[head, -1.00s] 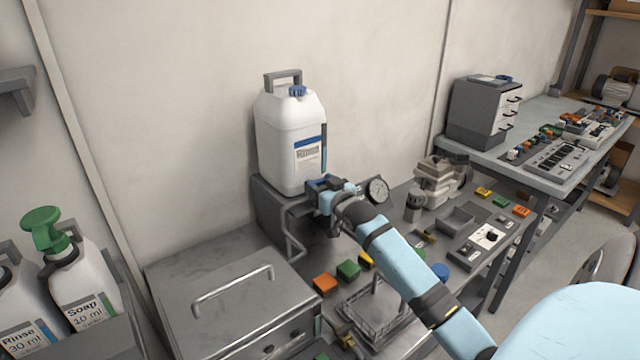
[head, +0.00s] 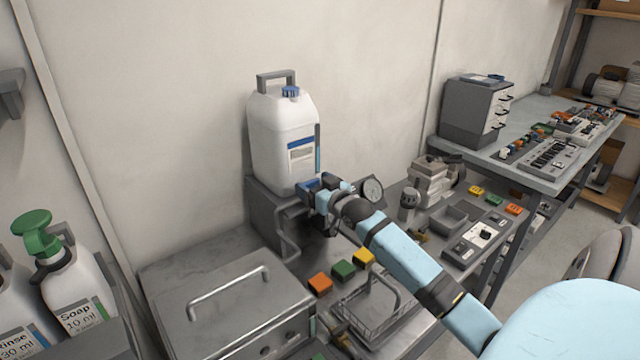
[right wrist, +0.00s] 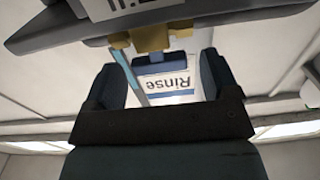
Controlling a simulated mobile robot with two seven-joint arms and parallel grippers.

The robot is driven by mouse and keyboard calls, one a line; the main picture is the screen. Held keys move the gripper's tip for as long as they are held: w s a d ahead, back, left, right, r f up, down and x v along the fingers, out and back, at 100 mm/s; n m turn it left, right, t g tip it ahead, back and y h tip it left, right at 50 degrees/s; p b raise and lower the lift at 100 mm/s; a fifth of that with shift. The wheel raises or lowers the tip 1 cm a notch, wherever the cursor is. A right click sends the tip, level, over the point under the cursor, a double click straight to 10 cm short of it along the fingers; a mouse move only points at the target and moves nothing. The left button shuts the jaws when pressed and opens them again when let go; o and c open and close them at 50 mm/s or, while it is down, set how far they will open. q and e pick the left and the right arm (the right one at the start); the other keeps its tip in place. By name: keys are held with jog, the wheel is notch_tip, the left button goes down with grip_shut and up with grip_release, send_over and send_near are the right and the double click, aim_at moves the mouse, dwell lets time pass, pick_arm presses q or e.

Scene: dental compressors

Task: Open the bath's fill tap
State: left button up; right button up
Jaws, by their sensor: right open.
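A brass tap (right wrist: 150,40) with a blue handle (right wrist: 155,60) shows in the right wrist view, between and beyond my fingers. In the head view a blue part (head: 308,184) shows at the front of the shelf under the white canister, partly hidden by my gripper. My right gripper (right wrist: 160,82) is open, with one finger on each side of the blue handle in the picture. I cannot tell whether they touch it. It also shows in the head view (head: 318,190). A steel bath with a lid handle (head: 228,292) stands at lower left. My left gripper is not in view.
The white rinse canister (head: 283,140) stands on a grey shelf (head: 268,215) by the wall. A wire basket (head: 370,312) and coloured blocks (head: 343,270) lie below my arm.

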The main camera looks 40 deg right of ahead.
pick_arm(q)
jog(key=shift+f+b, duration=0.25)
jog(key=shift+b, duration=0.1)
pick_arm(e)
jog(key=s+a, duration=0.1)
jog(key=s, duration=1.2)
jog(key=shift+s+a, duration=0.15)
jog(key=shift+s, duration=0.2)
